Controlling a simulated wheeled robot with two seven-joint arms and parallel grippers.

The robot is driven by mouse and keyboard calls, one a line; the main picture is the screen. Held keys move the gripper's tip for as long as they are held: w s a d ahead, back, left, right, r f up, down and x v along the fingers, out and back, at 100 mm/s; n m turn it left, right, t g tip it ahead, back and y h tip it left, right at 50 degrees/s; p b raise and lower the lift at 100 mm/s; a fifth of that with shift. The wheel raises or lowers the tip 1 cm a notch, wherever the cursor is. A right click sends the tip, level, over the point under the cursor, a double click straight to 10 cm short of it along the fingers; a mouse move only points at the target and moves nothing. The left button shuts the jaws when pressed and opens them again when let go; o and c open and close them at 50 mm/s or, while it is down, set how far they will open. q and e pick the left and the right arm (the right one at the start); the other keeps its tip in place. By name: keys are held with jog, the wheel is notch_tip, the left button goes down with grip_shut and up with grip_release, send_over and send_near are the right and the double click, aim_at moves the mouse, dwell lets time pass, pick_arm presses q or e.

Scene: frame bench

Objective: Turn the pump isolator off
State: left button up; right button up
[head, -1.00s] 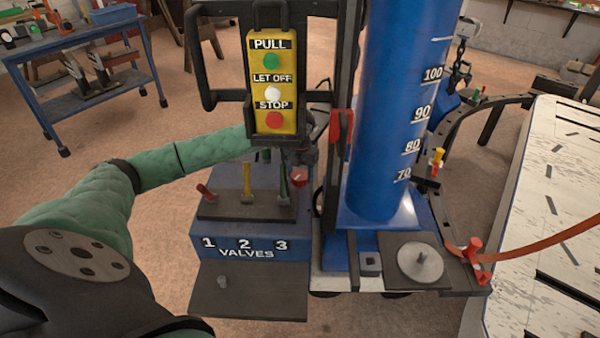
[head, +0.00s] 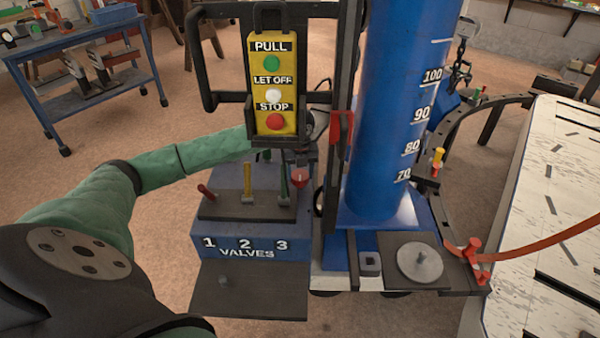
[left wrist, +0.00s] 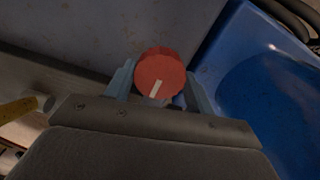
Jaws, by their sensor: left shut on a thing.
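The pump isolator appears to be the red knob (left wrist: 160,72) with a white mark, in the left wrist view. Its mark points down and slightly left. The fingers of my left gripper (left wrist: 159,84) stand on both sides of it, shut on the knob. In the head view, a small red knob (head: 300,175) shows just right of the valve levers. My left arm reaches behind the yellow pendant, which hides most of the left gripper there. My right gripper is not in view.
A yellow pendant (head: 273,80) with green, white and red buttons hangs in front of my left forearm. Three valve levers stand on the blue valve box (head: 225,243). A tall blue cylinder (head: 395,120) stands to the right. A blue cart (head: 90,45) is at the back left.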

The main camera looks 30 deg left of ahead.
aim_at(300, 174)
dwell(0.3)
pick_arm(q)
jog(key=o, duration=1)
jog(key=shift+r, duration=3.9)
